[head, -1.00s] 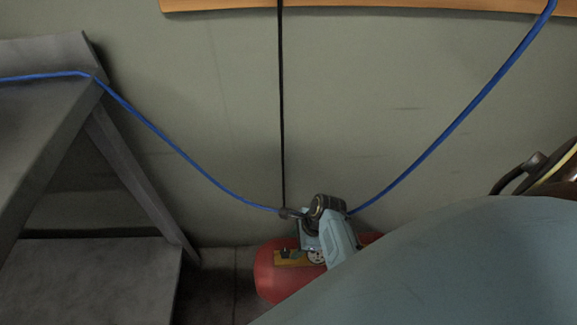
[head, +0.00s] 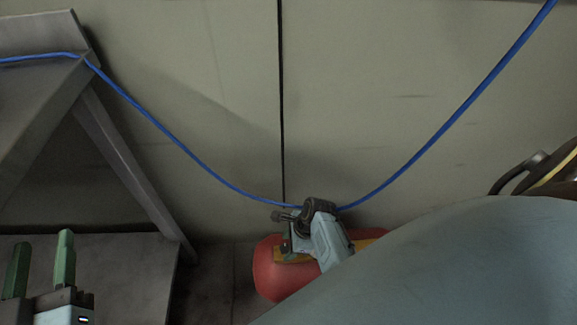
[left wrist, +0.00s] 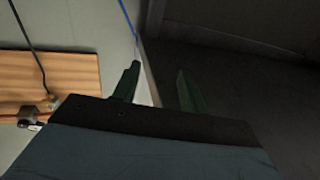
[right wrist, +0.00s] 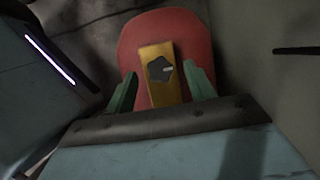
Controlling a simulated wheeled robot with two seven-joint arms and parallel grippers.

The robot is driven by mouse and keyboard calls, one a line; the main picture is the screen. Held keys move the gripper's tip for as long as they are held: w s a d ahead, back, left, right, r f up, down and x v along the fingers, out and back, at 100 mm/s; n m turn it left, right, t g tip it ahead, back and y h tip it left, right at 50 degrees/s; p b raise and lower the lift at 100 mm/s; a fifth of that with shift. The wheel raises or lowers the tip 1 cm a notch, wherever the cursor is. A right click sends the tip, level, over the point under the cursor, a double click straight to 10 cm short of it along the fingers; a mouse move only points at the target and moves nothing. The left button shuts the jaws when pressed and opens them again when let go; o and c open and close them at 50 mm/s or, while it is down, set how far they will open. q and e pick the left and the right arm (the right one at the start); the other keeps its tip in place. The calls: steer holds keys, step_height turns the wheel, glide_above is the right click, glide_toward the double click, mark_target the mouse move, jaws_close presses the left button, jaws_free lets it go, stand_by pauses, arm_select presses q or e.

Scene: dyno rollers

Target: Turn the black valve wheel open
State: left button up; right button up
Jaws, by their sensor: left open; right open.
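The black valve wheel (right wrist: 160,68) is a small star-shaped knob on a yellow plate (right wrist: 160,94) on top of a red tank (right wrist: 140,38) in the right wrist view. My right gripper (right wrist: 162,70) is open, with one green finger on each side of the plate. The wheel lies between the fingertips in that view; I cannot tell whether they touch it. In the head view my right arm and gripper cover the wheel, over the red tank (head: 268,278). My left gripper (head: 40,250) is open and empty at lower left.
A blue hose (head: 160,124) sags across the wall behind my right gripper. A grey bench (head: 130,160) stands at left. A dark round object with a handle (head: 530,172) is at right. The wall runs close behind the tank.

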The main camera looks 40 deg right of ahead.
arm_select(q)
steer(key=shift+d+r, duration=0.1)
steer(key=shift+r, duration=0.3)
arm_select(e)
steer(key=shift+f, duration=0.15)
